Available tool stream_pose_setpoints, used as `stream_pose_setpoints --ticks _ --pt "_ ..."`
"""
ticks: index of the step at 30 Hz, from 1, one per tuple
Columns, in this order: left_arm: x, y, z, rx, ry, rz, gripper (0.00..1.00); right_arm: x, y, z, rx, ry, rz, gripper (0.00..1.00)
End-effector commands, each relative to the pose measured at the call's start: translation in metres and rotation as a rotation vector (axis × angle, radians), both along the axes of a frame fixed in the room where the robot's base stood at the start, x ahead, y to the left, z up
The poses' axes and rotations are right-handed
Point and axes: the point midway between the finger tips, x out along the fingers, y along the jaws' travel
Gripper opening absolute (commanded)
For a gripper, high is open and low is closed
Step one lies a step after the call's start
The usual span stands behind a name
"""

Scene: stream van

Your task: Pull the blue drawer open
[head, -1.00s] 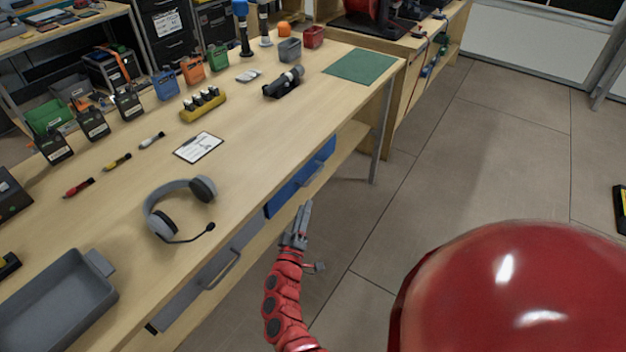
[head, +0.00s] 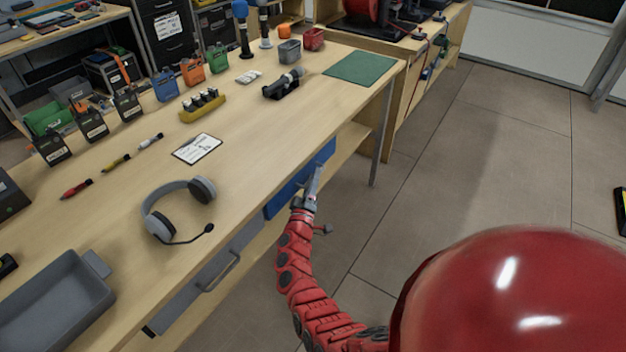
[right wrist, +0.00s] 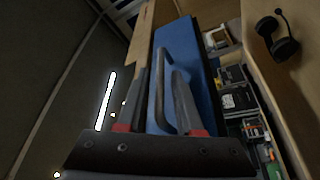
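The blue drawer (head: 283,199) is under the front edge of the workbench, partly hidden by my right gripper (head: 315,174). In the head view its front looks about level with the bench edge. In the right wrist view the blue front (right wrist: 198,75) fills the middle, with a dark bar handle (right wrist: 162,75) on it. My right gripper (right wrist: 163,95) is open, one finger on each side of the handle. I cannot tell whether either finger touches it. My left gripper is not in view.
A grey drawer (head: 199,287) with its own handle is left of the blue one. On the bench are a headset (head: 160,225), a grey tray (head: 52,309), a clipboard (head: 198,149) and a green mat (head: 360,67). The floor (head: 465,175) right of the bench is clear.

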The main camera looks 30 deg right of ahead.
Motion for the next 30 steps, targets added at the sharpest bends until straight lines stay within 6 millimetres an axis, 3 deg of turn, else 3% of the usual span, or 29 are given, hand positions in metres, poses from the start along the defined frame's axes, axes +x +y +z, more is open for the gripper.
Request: stream_pose_setpoints --ticks 1,5,6,30 --pt "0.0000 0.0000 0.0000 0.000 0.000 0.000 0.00 0.0000 0.0001 -0.0001 0.000 0.000 0.000 0.24" --pt "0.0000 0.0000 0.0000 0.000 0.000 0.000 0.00 0.0000 0.0002 -0.0001 0.000 0.000 0.000 0.01" --pt "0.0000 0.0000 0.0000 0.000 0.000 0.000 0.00 0.0000 0.0002 -0.0001 0.000 0.000 0.000 0.00" --pt "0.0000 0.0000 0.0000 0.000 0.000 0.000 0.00 -0.0002 0.0005 -0.0005 0.001 0.001 0.001 0.00"
